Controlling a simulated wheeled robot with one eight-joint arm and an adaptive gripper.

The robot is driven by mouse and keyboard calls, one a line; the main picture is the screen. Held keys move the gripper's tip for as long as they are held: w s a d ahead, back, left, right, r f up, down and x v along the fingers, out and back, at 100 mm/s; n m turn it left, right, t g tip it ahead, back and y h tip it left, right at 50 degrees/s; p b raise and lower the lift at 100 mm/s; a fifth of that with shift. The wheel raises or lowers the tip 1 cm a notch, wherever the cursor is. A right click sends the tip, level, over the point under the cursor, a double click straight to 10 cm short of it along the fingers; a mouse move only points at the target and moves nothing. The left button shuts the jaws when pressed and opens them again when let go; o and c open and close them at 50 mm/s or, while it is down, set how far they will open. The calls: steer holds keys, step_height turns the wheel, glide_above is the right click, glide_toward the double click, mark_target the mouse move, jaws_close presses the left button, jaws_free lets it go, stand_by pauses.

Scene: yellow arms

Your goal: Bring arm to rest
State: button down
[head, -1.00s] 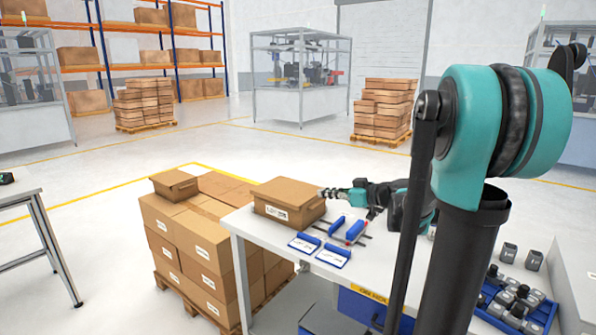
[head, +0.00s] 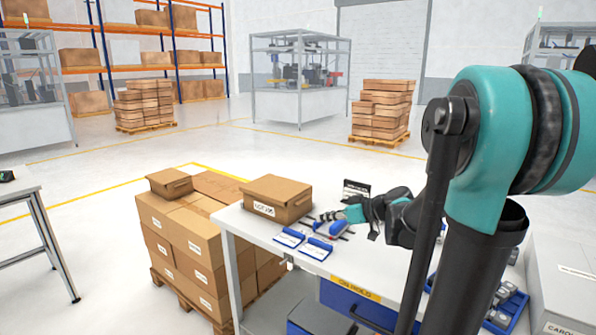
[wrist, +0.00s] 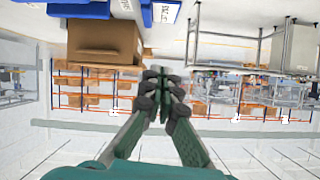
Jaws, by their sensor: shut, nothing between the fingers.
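My gripper (wrist: 160,88) shows in the wrist view with its fingertips together and nothing between them. In the head view my gripper (head: 326,216) is small and partly hidden by my own wrist; it is over the white table, just right of a closed cardboard box (head: 277,199). The wrist view is upside down and shows the box (wrist: 105,38) at the upper left, apart from the fingers. My teal and black arm fills the right of the head view.
Blue-and-white holders (head: 316,249) lie on the white table (head: 262,232) near its front edge. A blue bin of grey parts (head: 505,303) is at the lower right. Stacked boxes (head: 200,245) stand on a pallet to the left. Open floor lies behind the table.

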steer(key=s+d+f+m+h, duration=0.1)
steer(key=s+f, duration=0.2)
steer(key=s, duration=0.1)
steer(key=s+f+m+g+h, duration=0.1)
steer(key=s+f+m+h, duration=0.1)
steer(key=s+f, duration=0.2)
steer(key=s+d+f+m+g+h, duration=0.1)
steer(key=s+f+h, duration=0.1)
steer(key=s+f, duration=0.1)
steer(key=shift+s+d+f, duration=0.35)
steer(key=shift+s+f, duration=0.05)
steer(key=shift+s, duration=0.1)
steer(key=s+d+f+m+g+h, duration=0.1)
steer(key=s+d+f+m+h, duration=0.4)
steer(key=s+d, duration=0.3)
steer(key=shift+s+f, duration=0.75)
